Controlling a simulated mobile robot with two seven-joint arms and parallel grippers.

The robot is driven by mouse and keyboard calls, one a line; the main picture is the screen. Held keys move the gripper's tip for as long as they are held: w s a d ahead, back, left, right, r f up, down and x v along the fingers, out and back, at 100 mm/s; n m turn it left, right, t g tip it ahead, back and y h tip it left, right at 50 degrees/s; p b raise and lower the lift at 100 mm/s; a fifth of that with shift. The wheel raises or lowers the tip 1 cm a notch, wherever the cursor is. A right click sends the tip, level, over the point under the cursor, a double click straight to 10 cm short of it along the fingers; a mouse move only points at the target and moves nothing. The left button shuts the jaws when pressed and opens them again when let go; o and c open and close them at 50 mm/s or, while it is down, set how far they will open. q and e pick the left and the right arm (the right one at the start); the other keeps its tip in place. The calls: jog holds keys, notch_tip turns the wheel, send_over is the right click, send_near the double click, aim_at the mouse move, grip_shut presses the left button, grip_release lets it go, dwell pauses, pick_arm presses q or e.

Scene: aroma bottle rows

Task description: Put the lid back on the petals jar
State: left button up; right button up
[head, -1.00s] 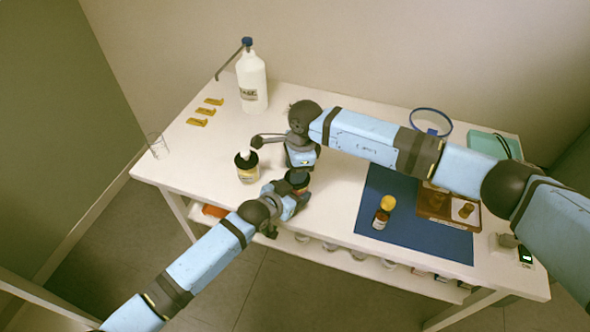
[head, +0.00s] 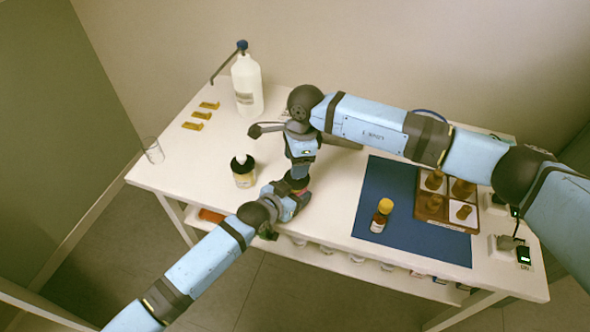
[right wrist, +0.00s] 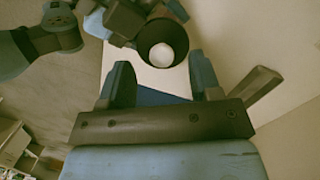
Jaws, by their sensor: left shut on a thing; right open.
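My left gripper (head: 296,194) is shut on a small dark, reddish-brown thing (head: 298,183) near the table's front edge, probably the petals jar or its lid; the grippers hide most of it. My right gripper (head: 299,171) points down just above it. In the right wrist view its fingers (right wrist: 160,82) are apart with nothing between them. A black round thing with a white centre (right wrist: 163,45) shows beyond the right fingers. I cannot make out a separate lid.
A white bottle (head: 247,85), yellow pieces (head: 197,121) and a clear glass (head: 152,150) stand left. On the right, a blue mat (head: 375,180) holds a yellow-capped bottle (head: 382,215) and a tray (head: 445,221) of brown bottles.

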pick_arm(q)
jog(key=shift+w+a, duration=0.1)
jog(key=shift+w, duration=0.05)
pick_arm(e)
jog(key=r, duration=0.3)
jog(key=shift+w+r, duration=0.15)
jog(key=shift+w, duration=0.1)
pick_arm(q)
jog(key=shift+f, duration=0.1)
pick_arm(e)
jog(key=shift+w, duration=0.1)
pick_arm(q)
jog(key=o, duration=1.3)
jog(key=shift+o, duration=0.2)
pick_arm(e)
jog(key=shift+r+p, duration=0.6)
pick_arm(q)
jog(key=v, duration=1.4)
